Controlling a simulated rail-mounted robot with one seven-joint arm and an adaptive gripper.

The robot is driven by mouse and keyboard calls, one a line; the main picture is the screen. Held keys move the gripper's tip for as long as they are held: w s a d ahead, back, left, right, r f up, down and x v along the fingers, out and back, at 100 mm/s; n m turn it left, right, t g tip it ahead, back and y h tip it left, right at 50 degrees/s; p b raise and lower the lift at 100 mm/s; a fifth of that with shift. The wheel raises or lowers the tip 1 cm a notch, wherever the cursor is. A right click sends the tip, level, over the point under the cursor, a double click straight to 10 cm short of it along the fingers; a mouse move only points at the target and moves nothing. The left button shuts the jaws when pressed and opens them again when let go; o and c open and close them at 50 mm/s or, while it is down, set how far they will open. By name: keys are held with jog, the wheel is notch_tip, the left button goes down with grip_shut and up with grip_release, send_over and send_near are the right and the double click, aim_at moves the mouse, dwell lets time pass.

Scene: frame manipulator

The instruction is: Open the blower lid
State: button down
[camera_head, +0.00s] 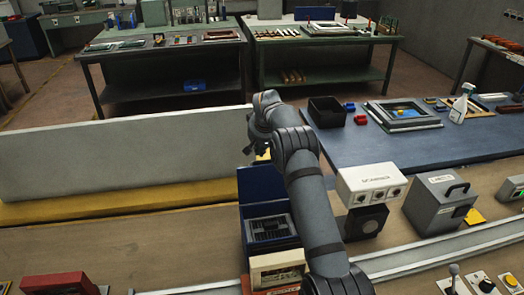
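My arm reaches up from the bottom of the view, and my gripper (250,147) is at its far end, small and partly hidden by the wrist. It is above and behind a blue box (262,186), in front of the pale panel. I cannot tell whether the fingers are apart. The blue box has an upright back part and a dark grille (270,228) at its front; my arm covers its right side. No blower label is readable. A white box with round knobs (371,184) sits on a dark unit (366,221) right of my arm.
A grey box with a handle (440,203) stands at the right. A long pale panel (125,158) stands upright at left. The blue table (370,150) holds a black bin (327,112), a framed board (403,115) and a spray bottle (461,105). A red box (60,285) is at lower left.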

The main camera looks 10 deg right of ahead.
jog(key=shift+s+r, duration=0.25)
jog(key=shift+s, duration=0.7)
jog(key=shift+s+r, duration=0.2)
jog(key=shift+s, duration=0.7)
jog(key=shift+a, duration=0.1)
